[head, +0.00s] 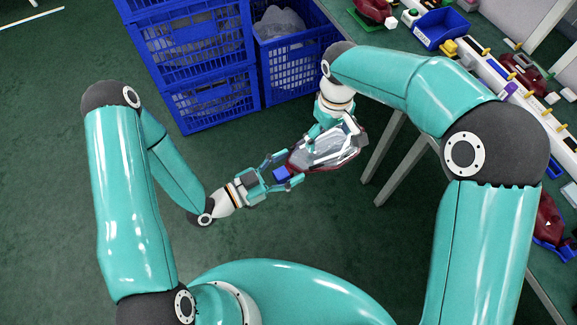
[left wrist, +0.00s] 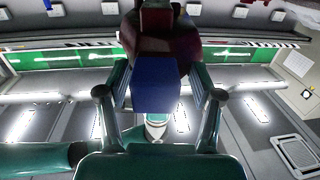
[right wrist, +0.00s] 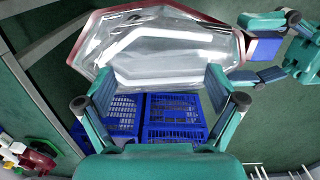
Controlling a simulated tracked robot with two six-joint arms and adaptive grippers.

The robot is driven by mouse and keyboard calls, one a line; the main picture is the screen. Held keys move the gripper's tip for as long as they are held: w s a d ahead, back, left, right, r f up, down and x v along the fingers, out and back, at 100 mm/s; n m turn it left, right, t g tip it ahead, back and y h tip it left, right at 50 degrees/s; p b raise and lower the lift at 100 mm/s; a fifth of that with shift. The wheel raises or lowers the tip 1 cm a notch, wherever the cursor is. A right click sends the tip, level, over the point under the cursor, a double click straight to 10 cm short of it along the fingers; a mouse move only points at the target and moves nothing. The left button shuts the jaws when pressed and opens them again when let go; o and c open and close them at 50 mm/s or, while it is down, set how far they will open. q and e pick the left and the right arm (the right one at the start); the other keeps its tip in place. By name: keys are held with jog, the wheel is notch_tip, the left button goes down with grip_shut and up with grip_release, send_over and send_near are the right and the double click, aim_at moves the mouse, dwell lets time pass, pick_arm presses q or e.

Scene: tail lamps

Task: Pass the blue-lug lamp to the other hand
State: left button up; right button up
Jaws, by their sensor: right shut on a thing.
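The blue-lug lamp (head: 325,150) has a clear faceted lens, a dark red rim and a blue block-shaped lug (head: 282,174) at its left end. It is held in the air by my right gripper (head: 328,130), which is shut on it; the exact contact is hard to see. The lens fills the top of the right wrist view (right wrist: 160,45). My left gripper (head: 286,169) is open, with its fingers on either side of the lug. The left wrist view shows the lug (left wrist: 156,84) between the fingers, with a gap on each side.
Stacked blue crates (head: 205,57) stand behind the grippers. Another blue crate (head: 298,60) beside them holds clear parts. A workbench along the right carries a blue bin (head: 440,28) and other red lamps (head: 522,70). The green floor (head: 330,225) is clear in front.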

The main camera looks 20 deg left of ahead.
pick_arm(q)
jog(key=shift+s+d+r, duration=0.1)
jog(key=shift+s+d, duration=0.15)
jog(key=shift+d, duration=0.1)
jog(key=c, duration=0.5)
pick_arm(e)
jog(key=shift+a, duration=0.4)
pick_arm(q)
jog(key=shift+c, duration=0.8)
pick_arm(e)
jog(key=o, duration=1.5)
jog(key=shift+s, duration=0.1)
jog(key=shift+c, duration=0.2)
